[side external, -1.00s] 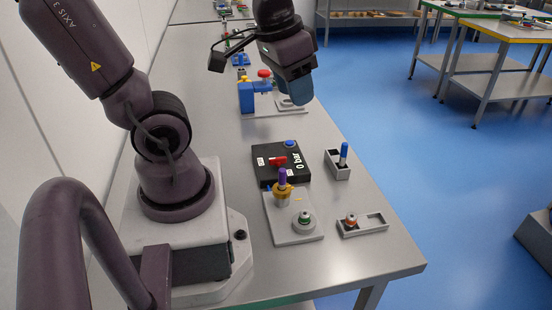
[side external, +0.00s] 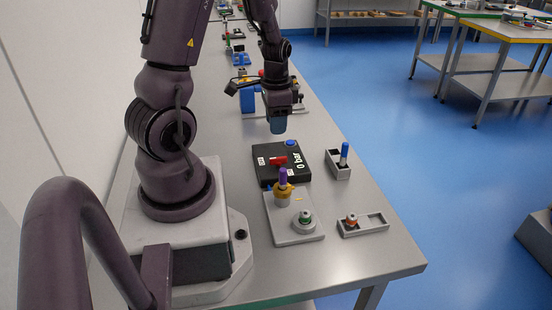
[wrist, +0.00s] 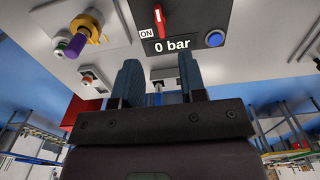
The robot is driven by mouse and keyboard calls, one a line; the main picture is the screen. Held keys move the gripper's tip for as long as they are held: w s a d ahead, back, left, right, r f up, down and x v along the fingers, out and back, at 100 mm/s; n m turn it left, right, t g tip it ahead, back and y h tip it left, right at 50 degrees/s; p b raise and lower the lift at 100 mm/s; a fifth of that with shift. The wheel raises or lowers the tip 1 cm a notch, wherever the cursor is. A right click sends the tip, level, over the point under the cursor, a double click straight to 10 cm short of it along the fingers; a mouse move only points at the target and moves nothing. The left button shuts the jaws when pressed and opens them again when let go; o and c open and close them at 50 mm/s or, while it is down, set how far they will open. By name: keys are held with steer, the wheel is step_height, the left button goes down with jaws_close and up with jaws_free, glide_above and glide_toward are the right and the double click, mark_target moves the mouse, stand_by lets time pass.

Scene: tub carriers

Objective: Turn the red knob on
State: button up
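The red knob (side external: 278,160) sits on top of a black box (side external: 265,178) that reads "0 bar". In the wrist view the knob (wrist: 159,22) shows upright in the picture, with a white mark, and a white "ON" label (wrist: 147,34) lies at its lower left, beside it. A blue button (side external: 291,143) is on the same box. My gripper (side external: 278,130) is above and behind the box in the side view, apart from the knob. In the wrist view its two blue fingers (wrist: 159,82) are spread with nothing held between them.
A grey plate (side external: 293,237) with a purple-topped yellow piece (side external: 283,189) stands in front of the box. A grey holder with a blue-topped peg (side external: 344,154) is at its right, and a small tray (side external: 374,222) sits front right. A blue fixture (side external: 248,98) stands behind.

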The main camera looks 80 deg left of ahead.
mark_target(276, 158)
step_height(276, 158, down, 11)
steer(key=shift+f, duration=0.2)
stand_by(0.3)
jaws_close()
